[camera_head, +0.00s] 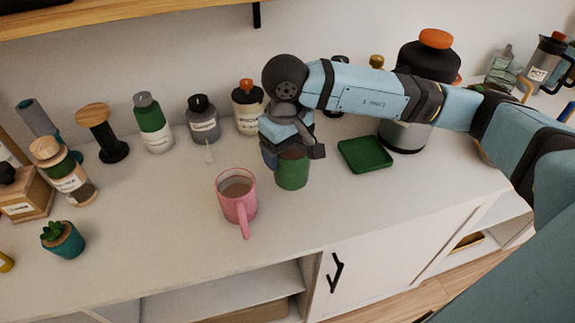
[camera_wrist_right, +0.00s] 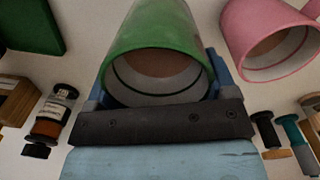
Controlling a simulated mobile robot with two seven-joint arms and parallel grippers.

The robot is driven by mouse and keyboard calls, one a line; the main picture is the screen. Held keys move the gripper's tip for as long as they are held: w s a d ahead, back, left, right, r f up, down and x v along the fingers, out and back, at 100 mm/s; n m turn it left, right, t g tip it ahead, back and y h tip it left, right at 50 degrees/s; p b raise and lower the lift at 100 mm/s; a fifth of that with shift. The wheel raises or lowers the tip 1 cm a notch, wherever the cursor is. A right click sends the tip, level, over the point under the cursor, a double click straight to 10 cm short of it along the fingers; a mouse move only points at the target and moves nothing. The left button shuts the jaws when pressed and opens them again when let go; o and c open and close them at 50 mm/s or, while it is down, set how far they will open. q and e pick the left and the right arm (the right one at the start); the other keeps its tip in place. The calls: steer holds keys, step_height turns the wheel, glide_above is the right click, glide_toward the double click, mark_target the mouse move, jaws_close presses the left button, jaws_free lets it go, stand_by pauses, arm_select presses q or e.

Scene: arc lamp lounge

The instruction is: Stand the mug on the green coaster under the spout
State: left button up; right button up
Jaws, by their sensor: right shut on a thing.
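A green mug (camera_head: 292,175) is held upright by my right gripper (camera_head: 290,154), whose fingers are shut on it near the rim. In the right wrist view the green mug (camera_wrist_right: 155,45) fills the middle, its open mouth towards the camera, between the fingers. I cannot tell whether its base touches the counter. The square green coaster (camera_head: 366,154) lies empty to the right of the mug; a green corner of it (camera_wrist_right: 30,25) shows in the wrist view. The dark dispenser with an orange lid (camera_head: 427,65) stands behind the coaster; my arm hides its spout. My left gripper is not in view.
A pink mug (camera_head: 238,198) stands just left of the green one, also in the wrist view (camera_wrist_right: 270,38). Several bottles and jars (camera_head: 152,123) line the back wall. A potted succulent (camera_head: 62,238) is at left. The counter (camera_head: 330,205) front right is clear.

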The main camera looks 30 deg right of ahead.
step_height(320, 180, down, 4)
steer(key=shift+r, duration=0.1)
steer(key=shift+f, duration=0.3)
steer(key=shift+b, duration=0.3)
